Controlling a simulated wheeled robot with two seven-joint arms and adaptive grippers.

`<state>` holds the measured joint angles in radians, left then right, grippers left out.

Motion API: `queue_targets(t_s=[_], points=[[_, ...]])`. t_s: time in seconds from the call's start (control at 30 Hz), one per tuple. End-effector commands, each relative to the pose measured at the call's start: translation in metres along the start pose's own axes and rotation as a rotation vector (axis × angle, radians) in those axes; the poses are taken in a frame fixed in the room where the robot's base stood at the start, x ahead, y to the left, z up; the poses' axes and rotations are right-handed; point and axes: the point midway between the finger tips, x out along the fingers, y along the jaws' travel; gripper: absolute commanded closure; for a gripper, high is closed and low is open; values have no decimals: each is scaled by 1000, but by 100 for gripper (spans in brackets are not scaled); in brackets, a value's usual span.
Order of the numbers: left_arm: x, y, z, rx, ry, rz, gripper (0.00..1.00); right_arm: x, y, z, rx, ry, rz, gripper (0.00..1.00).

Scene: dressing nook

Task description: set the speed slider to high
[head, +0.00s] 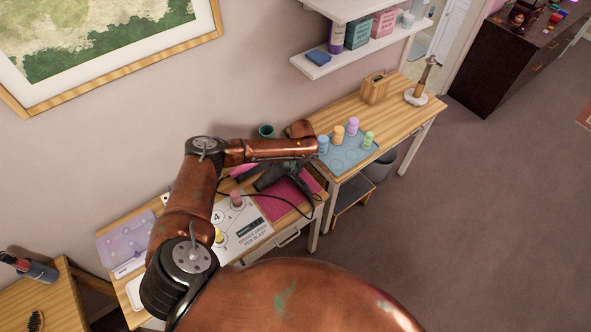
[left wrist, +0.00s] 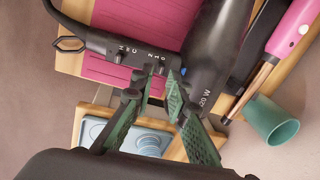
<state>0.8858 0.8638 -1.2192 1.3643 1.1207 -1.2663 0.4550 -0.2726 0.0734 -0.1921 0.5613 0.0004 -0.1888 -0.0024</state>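The black hair dryer (head: 270,178) lies on the pink mat (head: 288,200) on the dressing table; it also shows in the left wrist view (left wrist: 205,55). Its handle carries two small switches. One, marked H M C, has a knob (left wrist: 120,57); the other, marked 2 1 0, is the speed slider (left wrist: 161,70). My left gripper (left wrist: 161,84) points at the handle with its green-padded fingertips close together, a narrow gap between them, right at the speed slider. The fingertips partly cover it, so its setting and any contact are unclear. My right gripper is out of view.
A pink-handled styling iron (left wrist: 292,30) and a green cup (left wrist: 272,122) are close beside the dryer. A blue tray (head: 345,155) with coloured bottles stands on the neighbouring table. A white instruction card (head: 240,228) lies left of the mat. The dryer's cord loops over the table.

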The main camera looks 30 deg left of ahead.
Motion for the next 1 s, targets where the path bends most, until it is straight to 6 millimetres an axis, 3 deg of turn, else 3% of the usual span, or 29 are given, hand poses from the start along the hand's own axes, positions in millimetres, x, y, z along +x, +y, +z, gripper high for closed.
queue_targets(t_s=[0.23,0.5,0.7,1.0], points=[[20,-1,2,-2,-1,0,86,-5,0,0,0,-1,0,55],[21,-2,2,-4,-1,0,86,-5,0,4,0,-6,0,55],[21,-2,2,-4,-1,0,100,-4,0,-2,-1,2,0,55],[21,-2,2,-4,-1,0,100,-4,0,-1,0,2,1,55]])
